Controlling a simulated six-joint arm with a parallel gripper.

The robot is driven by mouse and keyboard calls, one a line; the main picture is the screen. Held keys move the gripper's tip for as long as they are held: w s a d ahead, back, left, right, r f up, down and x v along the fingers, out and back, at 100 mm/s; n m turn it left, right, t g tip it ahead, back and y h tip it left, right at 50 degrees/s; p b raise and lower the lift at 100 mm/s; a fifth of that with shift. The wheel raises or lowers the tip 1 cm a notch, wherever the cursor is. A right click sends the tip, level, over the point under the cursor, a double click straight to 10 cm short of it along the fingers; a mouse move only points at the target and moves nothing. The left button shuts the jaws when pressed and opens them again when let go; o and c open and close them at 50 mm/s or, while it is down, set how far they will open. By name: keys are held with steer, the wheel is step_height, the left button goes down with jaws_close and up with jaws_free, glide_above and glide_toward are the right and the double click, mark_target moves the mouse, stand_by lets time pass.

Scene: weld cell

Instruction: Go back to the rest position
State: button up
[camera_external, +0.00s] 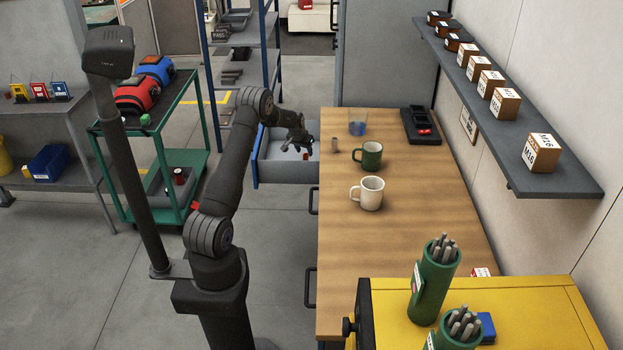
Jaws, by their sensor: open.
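My gripper (297,143) is at the open blue-fronted drawer (268,182) on the left side of the wooden bench. The gripper points down over the drawer's inside and is open. A small reddish item (306,155) shows in or over the drawer below the fingers; it is too small to identify. My arm is stretched out from its base at the lower middle toward the drawer.
On the bench (400,245) stand a green mug (371,155), a white mug (371,192), a clear blue-tinted cup (357,123) and a black tray (421,126). A green cart (150,160) is to the left. A yellow cabinet (530,310) with green rod holders is at front right.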

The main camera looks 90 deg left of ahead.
mark_target(306, 155)
steer(key=x, duration=0.4)
steer(key=shift+f, duration=0.15)
step_height(306, 155, up, 2)
steer(key=shift+r, duration=0.7)
